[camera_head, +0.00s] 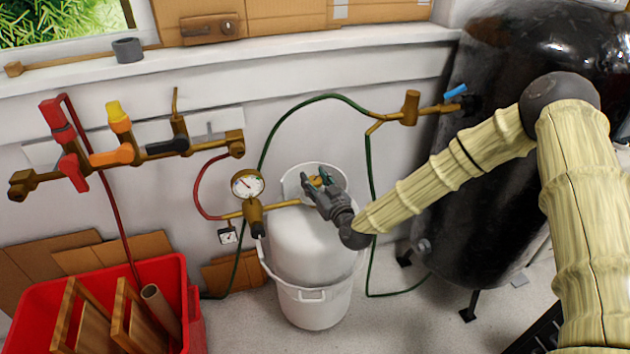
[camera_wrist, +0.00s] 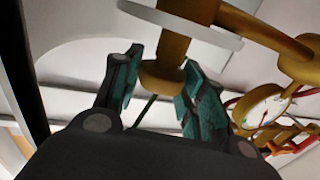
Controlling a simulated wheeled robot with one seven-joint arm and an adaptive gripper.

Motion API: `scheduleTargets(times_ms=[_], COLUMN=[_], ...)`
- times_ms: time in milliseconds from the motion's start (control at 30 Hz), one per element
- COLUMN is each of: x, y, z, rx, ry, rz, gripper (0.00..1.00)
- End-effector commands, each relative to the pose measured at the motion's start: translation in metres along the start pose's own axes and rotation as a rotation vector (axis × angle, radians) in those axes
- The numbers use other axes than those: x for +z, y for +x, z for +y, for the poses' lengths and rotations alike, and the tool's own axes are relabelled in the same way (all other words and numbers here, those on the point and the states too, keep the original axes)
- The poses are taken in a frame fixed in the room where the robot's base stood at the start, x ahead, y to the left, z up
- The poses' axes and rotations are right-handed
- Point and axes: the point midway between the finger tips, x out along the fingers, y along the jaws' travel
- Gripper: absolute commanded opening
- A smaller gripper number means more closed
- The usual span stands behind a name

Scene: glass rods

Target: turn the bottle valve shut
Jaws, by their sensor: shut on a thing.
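The white bottle (camera_head: 312,240) stands upright in a white bucket (camera_head: 318,305) by the wall. Its brass valve (camera_head: 316,181) is at the top, partly hidden by my gripper (camera_head: 317,184). In the wrist view, the brass valve's round end (camera_wrist: 163,76) sits between the two green-padded fingers of my gripper (camera_wrist: 160,82). My gripper is shut on the valve from the right side of the bottle. How far the valve is turned cannot be told.
A pressure gauge (camera_head: 248,184) and brass pipe stand just left of the valve. A green hose (camera_head: 320,98) arches above. A black tank (camera_head: 460,180) is at right, a red crate (camera_head: 190,310) at lower left. Coloured taps (camera_head: 112,155) line the wall.

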Motion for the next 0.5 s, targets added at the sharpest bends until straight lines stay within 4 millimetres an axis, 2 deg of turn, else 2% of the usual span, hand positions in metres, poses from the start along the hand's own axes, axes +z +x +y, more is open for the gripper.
scheduleTargets(times_ms=[267, 500], x=[-0.0006, -0.0009], y=[0.0001, 0.0006], z=[-0.0022, -0.0033], rx=[0.133, 0.325], ry=[-0.001, -0.002], rz=[-0.001, 0.000], gripper=[0.17, 0.17])
